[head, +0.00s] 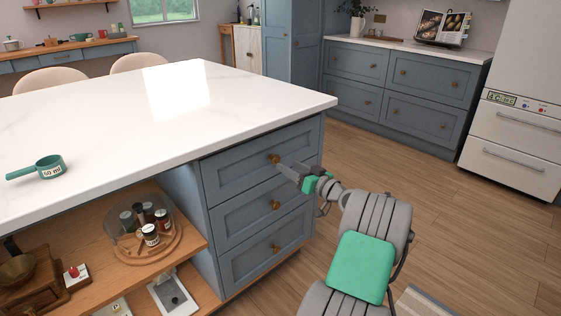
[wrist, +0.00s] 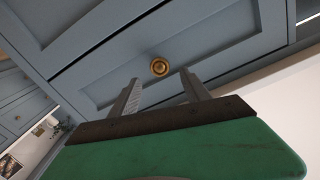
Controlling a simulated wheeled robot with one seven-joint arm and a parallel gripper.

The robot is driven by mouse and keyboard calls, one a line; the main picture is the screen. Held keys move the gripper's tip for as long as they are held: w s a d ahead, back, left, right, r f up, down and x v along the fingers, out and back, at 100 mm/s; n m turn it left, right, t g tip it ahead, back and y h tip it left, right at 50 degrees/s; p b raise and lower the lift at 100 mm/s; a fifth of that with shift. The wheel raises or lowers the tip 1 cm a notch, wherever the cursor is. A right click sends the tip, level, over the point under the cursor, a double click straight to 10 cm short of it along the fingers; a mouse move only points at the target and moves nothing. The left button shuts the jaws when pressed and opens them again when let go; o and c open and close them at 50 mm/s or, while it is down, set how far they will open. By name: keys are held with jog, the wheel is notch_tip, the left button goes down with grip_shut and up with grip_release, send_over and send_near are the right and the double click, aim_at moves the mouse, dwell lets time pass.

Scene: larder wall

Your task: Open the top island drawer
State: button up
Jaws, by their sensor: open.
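The top island drawer (head: 240,175) is a blue panel with a round brass knob (head: 273,158) under the white countertop. It looks shut, flush with the drawers below. My gripper (head: 284,168) is close in front of that knob. In the wrist view, the knob (wrist: 159,67) lies just beyond and between the two fingertips of my gripper (wrist: 160,78). The jaws are open and empty. Whether a finger touches the knob or drawer front cannot be told.
Two more drawers with brass knobs (head: 275,205) sit below. Open shelves (head: 190,240) hold jars at left. The wooden floor (head: 440,190) to the right is clear.

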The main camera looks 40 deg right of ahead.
aim_at(278, 160)
jog(key=w, duration=0.5)
jog(key=shift+c, duration=0.2)
grip_shut()
dwell(0.3)
dwell(0.7)
